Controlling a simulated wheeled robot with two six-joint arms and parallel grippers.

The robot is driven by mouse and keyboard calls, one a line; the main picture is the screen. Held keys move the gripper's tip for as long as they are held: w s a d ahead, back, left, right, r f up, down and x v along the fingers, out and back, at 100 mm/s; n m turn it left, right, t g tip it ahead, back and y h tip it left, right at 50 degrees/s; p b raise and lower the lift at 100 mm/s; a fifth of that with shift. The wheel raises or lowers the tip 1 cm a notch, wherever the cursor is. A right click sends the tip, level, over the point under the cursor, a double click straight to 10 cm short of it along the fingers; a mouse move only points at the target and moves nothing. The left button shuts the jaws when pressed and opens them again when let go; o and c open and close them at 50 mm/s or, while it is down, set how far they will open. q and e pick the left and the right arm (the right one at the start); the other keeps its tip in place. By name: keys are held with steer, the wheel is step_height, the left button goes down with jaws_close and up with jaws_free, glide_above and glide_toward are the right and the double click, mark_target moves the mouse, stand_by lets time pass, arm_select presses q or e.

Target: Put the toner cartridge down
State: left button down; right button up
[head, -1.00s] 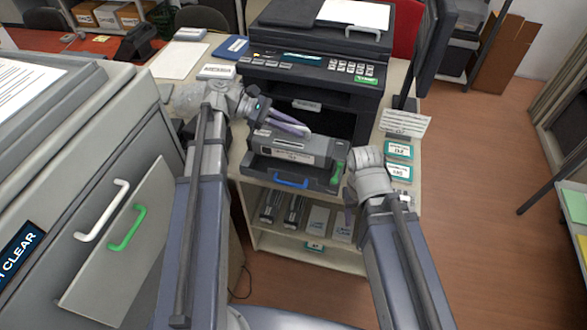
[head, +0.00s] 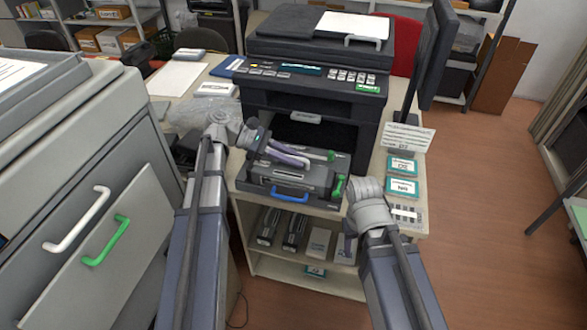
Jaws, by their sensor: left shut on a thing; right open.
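The grey toner cartridge (head: 313,178) lies level at the pulled-out dark tray (head: 262,190) of the printer, with a pale label on its front. It appears to sit down inside the tray; its underside is hidden by the tray's front. My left gripper (head: 300,159) is at the cartridge's upper side and is shut on it, with the exact contact partly hidden. My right gripper (head: 350,225) is open and empty, to the right of and below the tray. Its fingers are mostly hidden behind its wrist.
The tray has a blue handle (head: 289,196) in front and a green part (head: 338,187) at its right. The black printer (head: 312,95) stands behind. Label cards (head: 402,186) lie right of the tray. A shelf below (head: 307,270) holds more cartridges and boxes.

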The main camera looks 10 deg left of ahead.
mark_target(269, 163)
arm_select(q)
steer(key=shift+f+b, duration=0.95)
steer(key=shift+f, duration=0.4)
arm_select(e)
steer(key=shift+f, duration=1.35)
arm_select(q)
steer(key=shift+f, duration=0.1)
steer(key=c, duration=0.8)
jaws_free()
steer(key=shift+c, duration=0.2)
arm_select(e)
steer(key=shift+f, duration=0.1)
arm_select(q)
steer(key=shift+a+r, duration=0.25)
steer(key=shift+r, duration=0.05)
steer(key=p+v, duration=0.2)
steer(key=v, duration=0.3)
steer(key=shift+a+r, duration=0.1)
steer(key=shift+a, duration=0.05)
steer(key=shift+p+v, duration=0.45)
steer(key=shift+v, duration=0.35)
arm_select(e)
steer(key=shift+r, duration=1.55)
